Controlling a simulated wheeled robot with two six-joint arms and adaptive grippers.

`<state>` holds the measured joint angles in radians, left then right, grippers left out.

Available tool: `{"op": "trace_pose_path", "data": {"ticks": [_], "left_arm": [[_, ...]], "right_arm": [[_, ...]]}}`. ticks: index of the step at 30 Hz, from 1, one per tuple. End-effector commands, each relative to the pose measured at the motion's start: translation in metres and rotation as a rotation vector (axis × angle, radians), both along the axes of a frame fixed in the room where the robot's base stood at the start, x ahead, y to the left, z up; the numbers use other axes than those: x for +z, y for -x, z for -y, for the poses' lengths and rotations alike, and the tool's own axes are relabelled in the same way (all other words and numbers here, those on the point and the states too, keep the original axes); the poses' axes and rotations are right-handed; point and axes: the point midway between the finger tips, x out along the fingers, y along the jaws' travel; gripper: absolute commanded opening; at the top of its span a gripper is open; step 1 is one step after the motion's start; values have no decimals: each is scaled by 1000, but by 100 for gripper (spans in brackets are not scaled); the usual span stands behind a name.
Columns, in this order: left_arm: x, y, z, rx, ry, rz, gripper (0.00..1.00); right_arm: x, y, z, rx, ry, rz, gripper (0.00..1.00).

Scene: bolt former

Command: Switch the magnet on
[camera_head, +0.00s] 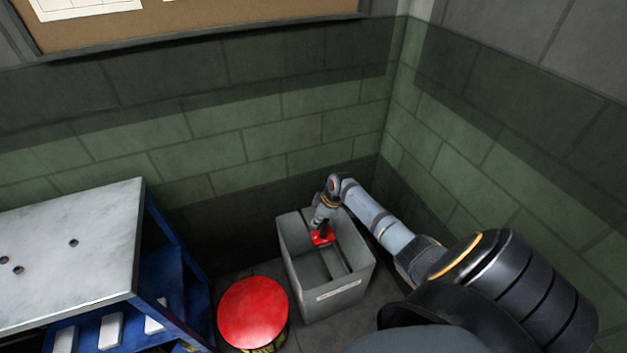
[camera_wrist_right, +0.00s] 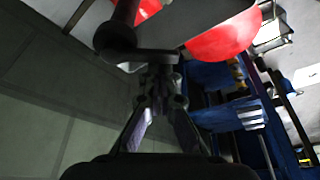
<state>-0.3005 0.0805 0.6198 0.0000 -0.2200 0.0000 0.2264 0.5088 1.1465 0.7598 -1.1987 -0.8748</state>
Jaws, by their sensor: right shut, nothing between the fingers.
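My right gripper (camera_head: 324,228) reaches down into a grey open box (camera_head: 347,294) on the floor. In the right wrist view its fingers (camera_wrist_right: 160,84) are closed together with nothing between them. A small red part (camera_head: 320,240) sits in the box just below the gripper; it is partly hidden by it. In the right wrist view a black knob-like piece on a shaft (camera_wrist_right: 116,36) is just beyond the fingertips, with a bit of red (camera_wrist_right: 148,9) behind it. I cannot tell whether the fingertips touch it, or which way any switch is set. My left gripper is not in view.
A drum with a red round top (camera_head: 253,310) stands left of the box; it also shows in the right wrist view (camera_wrist_right: 226,44). A blue bench with a grey metal top (camera_head: 75,245) is at the left. Green block walls (camera_head: 265,140) close the corner behind.

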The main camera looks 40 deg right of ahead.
Motion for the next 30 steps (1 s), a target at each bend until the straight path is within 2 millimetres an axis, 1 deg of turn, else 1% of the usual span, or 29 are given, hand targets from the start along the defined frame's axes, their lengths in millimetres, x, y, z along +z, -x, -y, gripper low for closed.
{"op": "trace_pose_path", "data": {"ticks": [6, 12, 20, 30], "left_arm": [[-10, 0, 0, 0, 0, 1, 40], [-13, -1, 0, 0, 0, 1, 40], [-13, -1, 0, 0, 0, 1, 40], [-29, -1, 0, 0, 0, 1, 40]], "right_arm": [[-2, 10, 5, 202, 0, -1, 0], [-1, 16, 10, 372, 0, 0, 0], [-1, 15, 9, 364, 0, 0, 0], [-3, 5, 17, 363, 1, 1, 0]]}}
